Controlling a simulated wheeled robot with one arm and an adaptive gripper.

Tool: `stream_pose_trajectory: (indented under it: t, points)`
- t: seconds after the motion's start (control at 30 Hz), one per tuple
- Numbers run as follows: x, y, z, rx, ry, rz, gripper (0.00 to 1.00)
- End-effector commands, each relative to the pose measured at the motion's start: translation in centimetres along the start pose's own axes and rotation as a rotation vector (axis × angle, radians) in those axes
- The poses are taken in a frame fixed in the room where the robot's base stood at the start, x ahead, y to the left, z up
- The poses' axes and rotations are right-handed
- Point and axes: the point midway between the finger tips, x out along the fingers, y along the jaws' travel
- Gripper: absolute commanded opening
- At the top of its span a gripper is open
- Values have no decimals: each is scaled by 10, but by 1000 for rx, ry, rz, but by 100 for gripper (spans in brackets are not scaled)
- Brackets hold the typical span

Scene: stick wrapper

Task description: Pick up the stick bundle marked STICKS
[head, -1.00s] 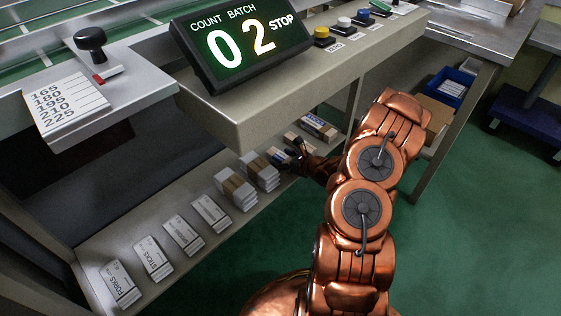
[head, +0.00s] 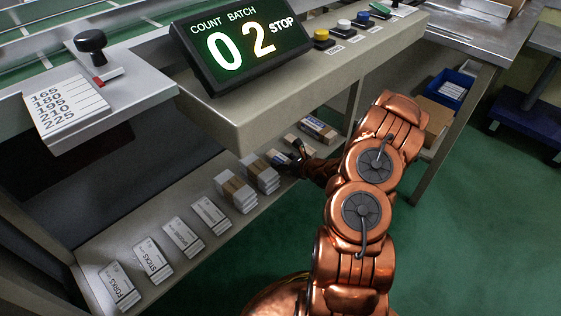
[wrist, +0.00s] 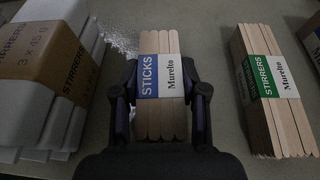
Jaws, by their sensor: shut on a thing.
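The stick bundle marked STICKS (wrist: 160,118) is a stack of pale wooden sticks with a blue and white band. I cannot tell whether the bundle is lifted off the shelf. In the head view my gripper (head: 299,160) is low over the shelf under the counter, and the bundle there is mostly hidden by it.
A bundle marked STIRRERS (wrist: 273,95) stands close on the right. White packs with a brown STIRRERS band (wrist: 50,60) stand close on the left. The shelf (head: 180,275) also holds several labelled white packs. The counter edge (head: 290,110) overhangs the shelf.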

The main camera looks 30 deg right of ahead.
Motion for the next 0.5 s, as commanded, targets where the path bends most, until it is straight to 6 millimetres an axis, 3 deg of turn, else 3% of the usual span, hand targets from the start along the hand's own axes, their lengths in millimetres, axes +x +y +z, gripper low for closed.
stream_pose_trajectory:
  t: [0.23,0.5]
  points:
    - [-1,0,3,0,0,0,7]
    - [-11,-1,25,2,1,-2,7]
